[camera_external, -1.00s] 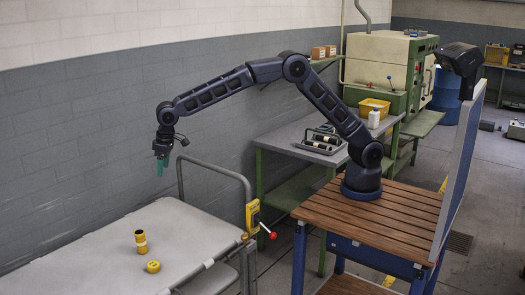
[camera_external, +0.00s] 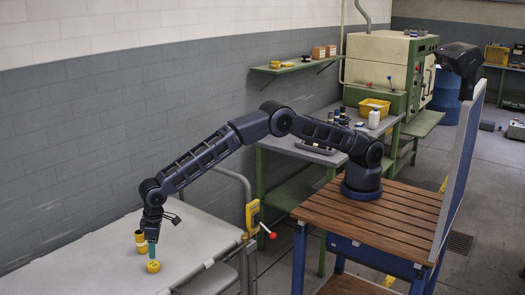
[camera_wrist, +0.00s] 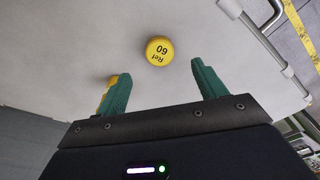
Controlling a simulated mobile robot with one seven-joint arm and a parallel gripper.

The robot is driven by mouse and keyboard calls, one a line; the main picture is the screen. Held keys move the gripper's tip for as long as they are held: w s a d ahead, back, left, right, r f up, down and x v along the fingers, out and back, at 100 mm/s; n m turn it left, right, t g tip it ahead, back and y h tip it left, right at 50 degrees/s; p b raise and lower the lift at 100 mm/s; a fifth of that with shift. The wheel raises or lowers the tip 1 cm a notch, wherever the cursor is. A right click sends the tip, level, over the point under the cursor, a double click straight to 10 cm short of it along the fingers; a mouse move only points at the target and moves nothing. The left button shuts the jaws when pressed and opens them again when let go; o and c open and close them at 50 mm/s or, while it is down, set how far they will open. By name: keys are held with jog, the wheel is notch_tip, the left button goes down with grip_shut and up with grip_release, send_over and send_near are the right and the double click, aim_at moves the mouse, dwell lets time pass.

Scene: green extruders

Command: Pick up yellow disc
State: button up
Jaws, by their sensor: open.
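The yellow disc (camera_external: 153,267) lies flat on the grey-white table top. In the wrist view the yellow disc (camera_wrist: 159,51) has dark lettering, "Ref 60", on its face and sits beyond and between my two green fingertips. My gripper (camera_external: 152,248) points down just above the disc in the external view. In the wrist view my gripper (camera_wrist: 161,80) is open, with nothing between its fingers. From these views I cannot tell the exact gap between fingertips and disc.
A taller yellow and black cylinder (camera_external: 140,240) stands close behind my gripper; in the wrist view a yellow part (camera_wrist: 107,92) shows behind the left finger. The table (camera_external: 85,262) has a metal rail (camera_external: 232,176) at its right end. Its left part is clear.

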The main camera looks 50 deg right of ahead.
aim_at(153, 264)
jog(key=f, duration=0.5)
jog(key=w+a+f, duration=0.1)
jog(key=f, duration=0.2)
jog(key=shift+f, duration=0.1)
jog(key=shift+c, duration=0.4)
jog(key=c, duration=1)
